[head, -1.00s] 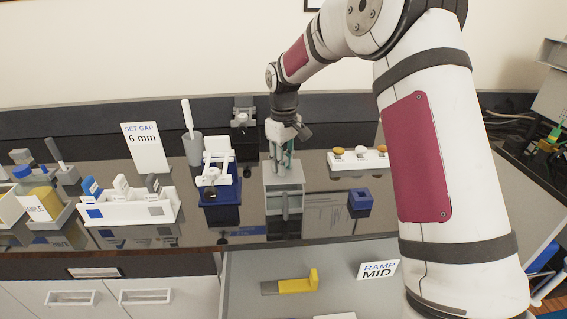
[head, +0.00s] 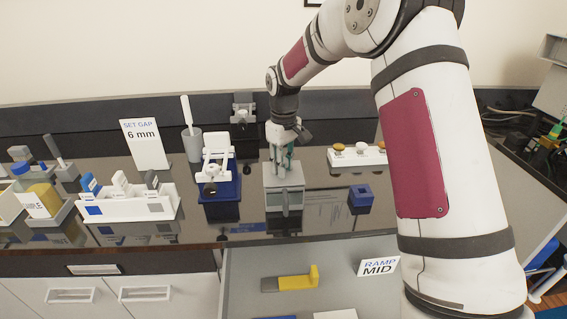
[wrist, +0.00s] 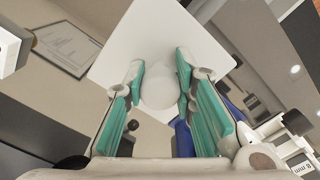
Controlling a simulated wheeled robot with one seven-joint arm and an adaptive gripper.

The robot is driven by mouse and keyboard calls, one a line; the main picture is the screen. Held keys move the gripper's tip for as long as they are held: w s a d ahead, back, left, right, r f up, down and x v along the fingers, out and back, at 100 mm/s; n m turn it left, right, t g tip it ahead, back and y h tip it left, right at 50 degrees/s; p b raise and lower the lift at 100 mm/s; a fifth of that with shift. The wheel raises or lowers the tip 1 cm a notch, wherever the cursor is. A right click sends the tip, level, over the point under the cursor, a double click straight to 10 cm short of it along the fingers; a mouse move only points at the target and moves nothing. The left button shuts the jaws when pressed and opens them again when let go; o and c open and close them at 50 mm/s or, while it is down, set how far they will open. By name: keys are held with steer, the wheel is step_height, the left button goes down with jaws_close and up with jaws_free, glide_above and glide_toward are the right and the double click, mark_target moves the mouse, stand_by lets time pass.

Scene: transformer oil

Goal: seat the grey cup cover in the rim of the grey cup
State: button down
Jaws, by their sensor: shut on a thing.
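The grey cup (head: 284,203) is a boxy container on the dark bench, in the middle of the head view. The grey cup cover (wrist: 155,40) shows in the wrist view as a pale square plate with a round knob between my fingers. In the head view a flat grey top, seemingly the cover (head: 284,178), lies at the cup's upper edge. My gripper (head: 284,160) points down over it, and its green-padded fingers (wrist: 160,85) are shut on the knob. The seam between cover and rim is too small to tell whether they are flush.
A blue stand with a white frame (head: 216,150) is close left of the cup. A small blue block (head: 361,196) lies to the right. A white strip with several knobs (head: 357,156) stands behind right. An open drawer (head: 243,263) is in front.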

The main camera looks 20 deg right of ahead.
steer(key=shift+f, duration=0.2)
steer(key=c, duration=1.2)
jaws_free()
steer(key=shift+c, duration=0.2)
step_height(320, 180, up, 12)
steer(key=shift+f, duration=0.15)
steer(key=shift+r, duration=0.2)
